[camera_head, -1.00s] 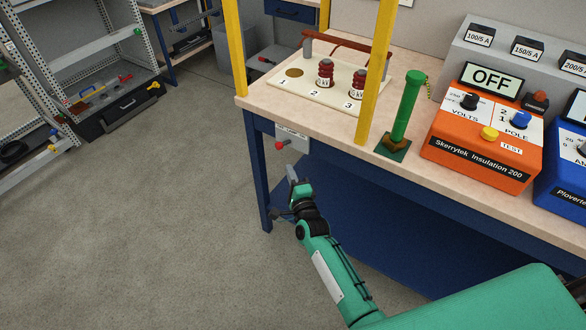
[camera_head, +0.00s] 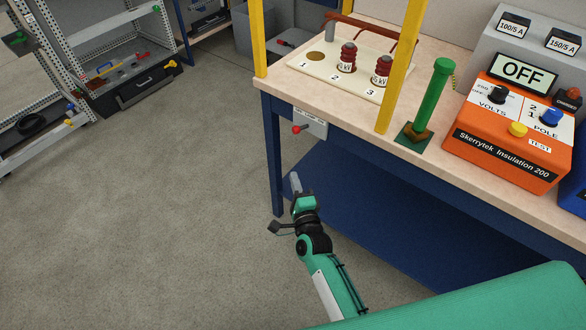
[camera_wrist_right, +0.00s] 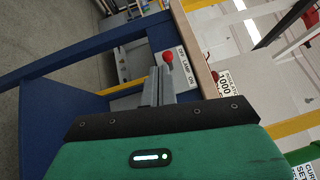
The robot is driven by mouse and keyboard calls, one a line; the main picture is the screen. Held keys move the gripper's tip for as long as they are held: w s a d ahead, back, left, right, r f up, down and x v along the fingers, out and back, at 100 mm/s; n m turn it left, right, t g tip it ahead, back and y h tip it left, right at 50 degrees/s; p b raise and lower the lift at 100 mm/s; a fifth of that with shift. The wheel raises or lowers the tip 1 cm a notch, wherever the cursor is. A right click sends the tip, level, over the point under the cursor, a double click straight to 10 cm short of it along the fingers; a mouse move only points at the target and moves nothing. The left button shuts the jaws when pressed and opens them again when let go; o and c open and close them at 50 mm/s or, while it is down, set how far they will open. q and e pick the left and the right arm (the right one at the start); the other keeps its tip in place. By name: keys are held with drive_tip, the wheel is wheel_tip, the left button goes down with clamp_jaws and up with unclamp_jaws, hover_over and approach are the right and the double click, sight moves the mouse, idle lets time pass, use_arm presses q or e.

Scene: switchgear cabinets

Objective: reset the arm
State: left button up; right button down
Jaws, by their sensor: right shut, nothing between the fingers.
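My right arm, green and black, comes up from the bottom of the head view. Its right gripper (camera_head: 296,184) is shut and empty, below and in front of the bench edge. In the right wrist view the gripper's grey fingers (camera_wrist_right: 158,86) are together. Beyond them is a small grey switch box with a red-knobbed lever (camera_wrist_right: 168,57) and a label reading "LAMP ON". In the head view that lever (camera_head: 297,129) is on the bench's front apron, above the gripper and apart from it. My left gripper does not show.
The bench top (camera_head: 290,92) holds a numbered insulator board (camera_head: 310,75), a green post (camera_head: 434,92) and an orange tester (camera_head: 510,130) reading "OFF". Yellow posts (camera_head: 400,65) rise at the bench edge. A perforated rack (camera_head: 85,40) stands at far left. The floor (camera_head: 170,190) between is clear.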

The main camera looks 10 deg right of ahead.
drive_tip(key=s+d+f+n+g+p, duration=0.1)
drive_tip(key=s+f+n+g, duration=0.4)
drive_tip(key=f, duration=0.6)
drive_tip(key=s+d+f+n+g+y+p, duration=0.1)
drive_tip(key=s+f+n+g, duration=0.15)
drive_tip(key=s+f, duration=0.7)
drive_tip(key=s+d+f+n+g+p, duration=0.15)
drive_tip(key=s+f+n, duration=0.35)
drive_tip(key=f, duration=0.7)
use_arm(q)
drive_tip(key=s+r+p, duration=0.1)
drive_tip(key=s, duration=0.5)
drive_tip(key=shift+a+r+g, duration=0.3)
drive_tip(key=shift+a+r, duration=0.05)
use_arm(e)
drive_tip(key=s+d+f+n+g, duration=0.2)
drive_tip(key=s+d+f+g, duration=0.1)
drive_tip(key=s, duration=0.7)
drive_tip(key=s+d+f+n+g+h, duration=0.1)
drive_tip(key=s+d+f+n+g, duration=0.2)
drive_tip(key=s+f, duration=0.3)
drive_tip(key=s+d+f+n+g+h, duration=0.1)
drive_tip(key=s+d+f+n+g, duration=0.2)
drive_tip(key=s, duration=1.2)
drive_tip(key=d+f, duration=0.1)
drive_tip(key=d, duration=0.1)
drive_tip(key=shift+s+d+f, duration=0.15)
drive_tip(key=shift+s+d, duration=0.05)
drive_tip(key=shift+d, duration=0.15)
drive_tip(key=shift+n, duration=0.25)
